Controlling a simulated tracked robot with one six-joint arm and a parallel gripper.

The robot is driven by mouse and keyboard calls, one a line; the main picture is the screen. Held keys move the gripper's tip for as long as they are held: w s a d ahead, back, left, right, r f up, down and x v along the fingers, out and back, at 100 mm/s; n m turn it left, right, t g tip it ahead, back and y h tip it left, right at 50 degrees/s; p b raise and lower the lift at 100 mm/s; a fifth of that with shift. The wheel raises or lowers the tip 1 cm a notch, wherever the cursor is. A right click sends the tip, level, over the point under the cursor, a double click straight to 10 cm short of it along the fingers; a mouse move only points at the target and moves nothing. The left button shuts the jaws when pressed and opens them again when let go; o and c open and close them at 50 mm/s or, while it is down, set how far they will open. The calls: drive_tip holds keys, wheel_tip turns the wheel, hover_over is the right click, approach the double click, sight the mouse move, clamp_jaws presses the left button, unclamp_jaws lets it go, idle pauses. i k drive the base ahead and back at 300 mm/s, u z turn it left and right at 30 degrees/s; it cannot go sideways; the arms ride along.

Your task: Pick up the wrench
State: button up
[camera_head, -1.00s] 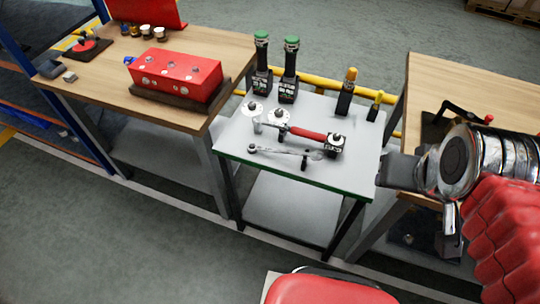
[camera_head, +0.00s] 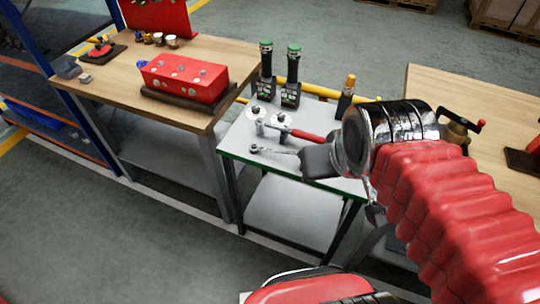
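The wrench (camera_head: 275,151) is a thin silver tool lying near the front edge of the small grey table (camera_head: 240,143). Its left end shows, and its right end is hidden behind my gripper. My gripper (camera_head: 316,162) is a dark block at the end of my red-sleeved arm. It appears over the right part of the wrench in the picture, and I cannot tell whether it touches it. Its fingers are not seen apart, so open or shut is unclear.
A red-handled tool (camera_head: 305,135) lies just behind the wrench, near two round white pieces. Two green-topped dark devices (camera_head: 291,88) stand at the table's back. Wooden benches stand left (camera_head: 110,86) and right (camera_head: 430,85). A red box (camera_head: 185,78) sits on the left bench.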

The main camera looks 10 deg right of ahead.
sight(261, 148)
drive_tip(key=u, duration=1.5)
drive_tip(key=i, duration=1)
drive_tip(key=u, duration=0.05)
